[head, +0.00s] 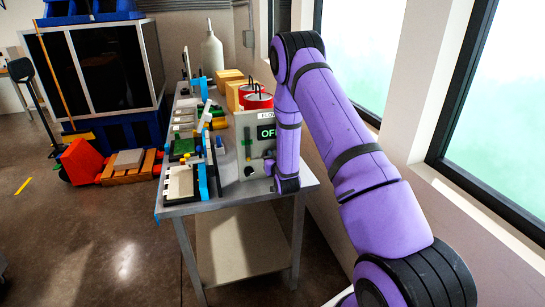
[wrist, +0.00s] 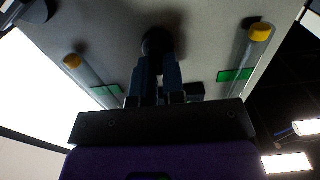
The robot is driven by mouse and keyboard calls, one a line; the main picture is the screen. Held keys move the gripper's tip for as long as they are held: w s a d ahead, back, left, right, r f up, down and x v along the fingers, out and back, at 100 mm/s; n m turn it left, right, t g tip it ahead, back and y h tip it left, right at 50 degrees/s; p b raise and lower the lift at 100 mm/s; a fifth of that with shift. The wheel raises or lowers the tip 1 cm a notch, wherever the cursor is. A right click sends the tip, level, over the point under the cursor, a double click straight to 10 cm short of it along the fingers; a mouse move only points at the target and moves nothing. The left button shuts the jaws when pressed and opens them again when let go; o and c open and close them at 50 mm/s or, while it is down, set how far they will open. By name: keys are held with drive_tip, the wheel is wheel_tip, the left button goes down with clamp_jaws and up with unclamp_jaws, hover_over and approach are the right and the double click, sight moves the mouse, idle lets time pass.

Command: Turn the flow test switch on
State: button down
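The grey flow test panel (head: 243,150) stands at the near end of the bench. Its label is partly covered, and its green-lit display (head: 266,132) reads "OF" before my arm cuts it off. In the wrist view a round black knob (wrist: 158,41) on the panel face is straight ahead of my gripper (wrist: 158,62). It appears to be the switch. The two fingers are close together with a narrow gap, their tips at the knob's lower edge. Whether they touch or hold it I cannot tell. In the head view my wrist hides the fingers.
Two clear tubes with yellow pieces, left (wrist: 72,62) and right (wrist: 260,33), flank the knob. Small racks and trays (head: 180,184) fill the bench's left side. An orange pallet truck (head: 82,160) is on the left.

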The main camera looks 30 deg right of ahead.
drive_tip(key=shift+d+m, duration=0.1)
drive_tip(key=shift+m, duration=0.3)
drive_tip(key=shift+s+d+f+m, duration=0.1)
drive_tip(key=shift+d+f+m, duration=0.15)
drive_tip(key=shift+m, duration=2.6)
drive_tip(key=shift+s+d+f+m, duration=0.1)
drive_tip(key=shift+f+m, duration=0.1)
drive_tip(key=shift+m, duration=2.7)
drive_tip(key=shift+d+f+m, duration=0.2)
drive_tip(key=shift+f+m, duration=0.05)
drive_tip(key=shift+m, duration=2.6)
drive_tip(key=c, duration=1.2)
unclamp_jaws()
drive_tip(key=shift+s, duration=0.1)
drive_tip(key=v, duration=1)
drive_tip(key=shift+s, duration=0.3)
